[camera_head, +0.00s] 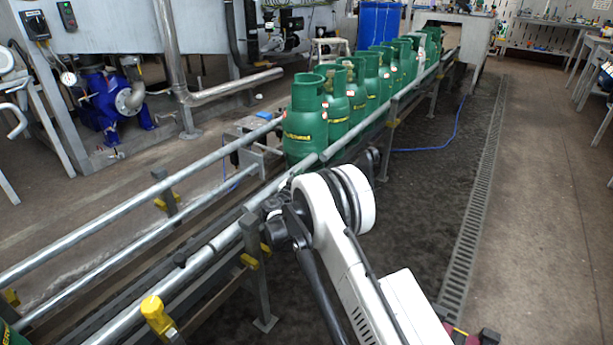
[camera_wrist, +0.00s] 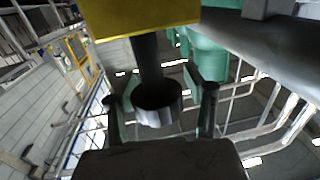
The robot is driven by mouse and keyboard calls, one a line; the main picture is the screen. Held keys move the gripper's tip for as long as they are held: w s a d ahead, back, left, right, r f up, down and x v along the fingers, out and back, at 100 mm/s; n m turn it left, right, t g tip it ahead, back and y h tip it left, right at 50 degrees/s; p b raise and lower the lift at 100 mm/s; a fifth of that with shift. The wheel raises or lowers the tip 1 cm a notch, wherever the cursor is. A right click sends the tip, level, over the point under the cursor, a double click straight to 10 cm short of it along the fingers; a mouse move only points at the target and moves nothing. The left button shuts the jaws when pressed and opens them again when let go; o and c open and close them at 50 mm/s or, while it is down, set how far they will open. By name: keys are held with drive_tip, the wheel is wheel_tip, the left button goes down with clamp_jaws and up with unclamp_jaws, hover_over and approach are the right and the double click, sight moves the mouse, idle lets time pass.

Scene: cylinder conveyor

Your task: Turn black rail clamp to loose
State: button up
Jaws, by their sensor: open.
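In the wrist view, my gripper (camera_wrist: 155,92) is open, with one dark finger on each side of a short black shaft (camera_wrist: 150,55) that ends in a grey metal cylinder (camera_wrist: 158,108). A yellow block (camera_wrist: 140,16) sits at the top of this shaft, close to the camera. I cannot tell whether the fingers touch the shaft, or whether it belongs to the black rail clamp. In the head view, my gripper (camera_head: 284,222) is at the near conveyor rail (camera_head: 225,240), and its fingertips are hard to make out. The clamp is not clearly seen there.
Several green gas cylinders (camera_head: 305,120) stand in a row on the conveyor beyond my gripper. Yellow rail fittings (camera_head: 157,315) sit along the near rail, and a far rail (camera_head: 130,212) runs alongside. The floor (camera_head: 545,190) to the right is mostly clear.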

wheel_tip(320, 180, up, 10)
idle(0.6)
